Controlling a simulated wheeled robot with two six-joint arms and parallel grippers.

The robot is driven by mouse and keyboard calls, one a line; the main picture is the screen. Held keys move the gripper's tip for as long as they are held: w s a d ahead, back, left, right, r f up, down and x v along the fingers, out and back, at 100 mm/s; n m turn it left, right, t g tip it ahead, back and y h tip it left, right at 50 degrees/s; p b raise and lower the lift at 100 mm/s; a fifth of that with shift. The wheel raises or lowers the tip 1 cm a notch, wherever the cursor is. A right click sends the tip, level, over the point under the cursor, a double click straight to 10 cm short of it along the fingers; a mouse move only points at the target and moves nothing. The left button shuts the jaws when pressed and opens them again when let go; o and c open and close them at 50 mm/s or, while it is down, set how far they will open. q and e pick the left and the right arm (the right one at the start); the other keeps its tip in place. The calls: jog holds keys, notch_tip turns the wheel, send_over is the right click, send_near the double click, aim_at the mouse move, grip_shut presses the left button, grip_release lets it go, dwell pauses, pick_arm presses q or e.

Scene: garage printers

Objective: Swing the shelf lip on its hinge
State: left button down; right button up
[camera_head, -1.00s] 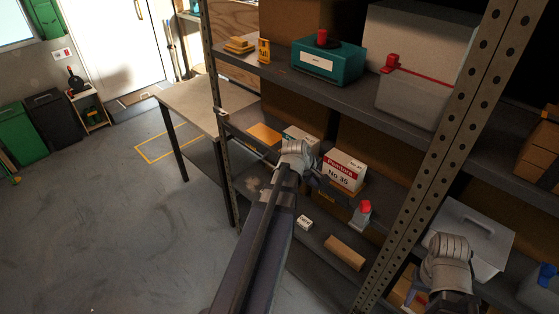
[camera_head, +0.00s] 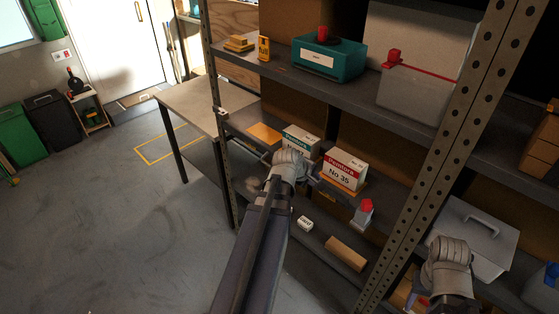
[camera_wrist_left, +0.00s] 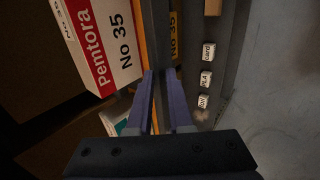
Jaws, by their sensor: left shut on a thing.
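The shelf lip (camera_head: 338,194) is a dark grey bar along the front of the middle shelf (camera_head: 385,193). It also shows in the left wrist view (camera_wrist_left: 156,30), running away from my fingers beside the red-and-white Pemtora No 35 box (camera_wrist_left: 103,40). My left gripper (camera_head: 312,178) is at the lip in front of the boxes. In the left wrist view its two blue-grey fingers (camera_wrist_left: 164,75) are closed on the bar. My left wrist hides part of the lip in the head view. My right wrist is low at the right, and its fingertips are not clear.
The No 35 box (camera_head: 344,169) and a teal-and-white box (camera_head: 301,140) stand behind the lip. A red-capped bottle (camera_head: 363,213) is to the right. Below lie a small white block (camera_head: 305,223) and a cardboard box (camera_head: 346,253). A perforated upright (camera_head: 425,185) stands between my arms. Open floor is at left.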

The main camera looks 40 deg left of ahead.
pick_arm(q)
jog(key=shift+s+f+t+b, duration=0.1)
jog(key=shift+s+t+b, duration=0.05)
jog(key=shift+t+b, duration=0.35)
jog(key=shift+s+f+t+b, duration=0.25)
jog(key=shift+t+b, duration=0.25)
jog(key=shift+b, duration=0.45)
jog(key=shift+r, duration=0.1)
jog(key=c, duration=0.8)
grip_release()
